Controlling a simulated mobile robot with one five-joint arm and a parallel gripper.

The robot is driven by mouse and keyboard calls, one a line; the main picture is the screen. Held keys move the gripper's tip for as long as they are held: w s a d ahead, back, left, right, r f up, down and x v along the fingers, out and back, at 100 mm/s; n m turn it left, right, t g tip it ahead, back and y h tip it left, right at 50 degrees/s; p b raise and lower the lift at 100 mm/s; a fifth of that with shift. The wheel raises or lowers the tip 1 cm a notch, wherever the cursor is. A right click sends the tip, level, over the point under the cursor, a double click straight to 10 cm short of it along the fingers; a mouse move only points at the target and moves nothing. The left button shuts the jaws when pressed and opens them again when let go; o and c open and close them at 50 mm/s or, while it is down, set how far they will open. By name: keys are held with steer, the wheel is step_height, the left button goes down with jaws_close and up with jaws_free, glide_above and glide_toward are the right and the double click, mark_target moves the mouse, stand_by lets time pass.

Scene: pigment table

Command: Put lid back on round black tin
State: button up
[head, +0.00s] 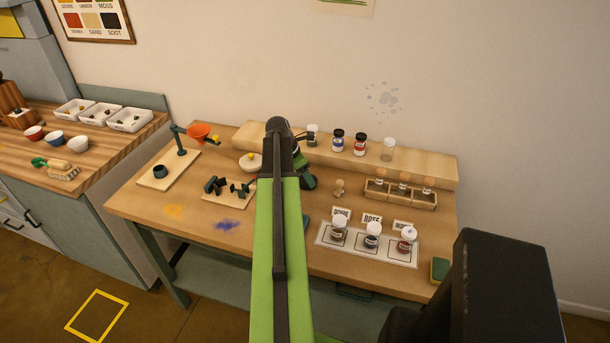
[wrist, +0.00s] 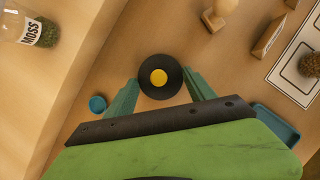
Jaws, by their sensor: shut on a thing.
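A round black piece with a yellow disc in its middle (wrist: 160,77) sits between my fingertips in the wrist view; it looks like the tin's lid seen from above. My gripper (wrist: 162,84) is shut on it, with one teal finger touching each side. Whether the round black tin is directly under it, I cannot tell; no separate open tin shows. In the head view my arm covers the piece, and only part of my gripper (head: 307,180) shows over the middle of the table.
A moss jar (wrist: 32,29) stands on the raised back shelf. A small wooden knobbed piece (head: 339,187) and a vial rack (head: 400,196) are to the right. A card mat (head: 352,257) holds three jars. A small teal round thing (wrist: 97,104) lies close to my left finger.

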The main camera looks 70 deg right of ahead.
steer(key=shift+c, duration=0.2)
stand_by(0.6)
steer(key=o, duration=1.7)
step_height(320, 180, up, 7)
steer(key=p, duration=0.7)
steer(key=shift+c, duration=0.2)
jaws_close()
steer(key=shift+f, duration=0.3)
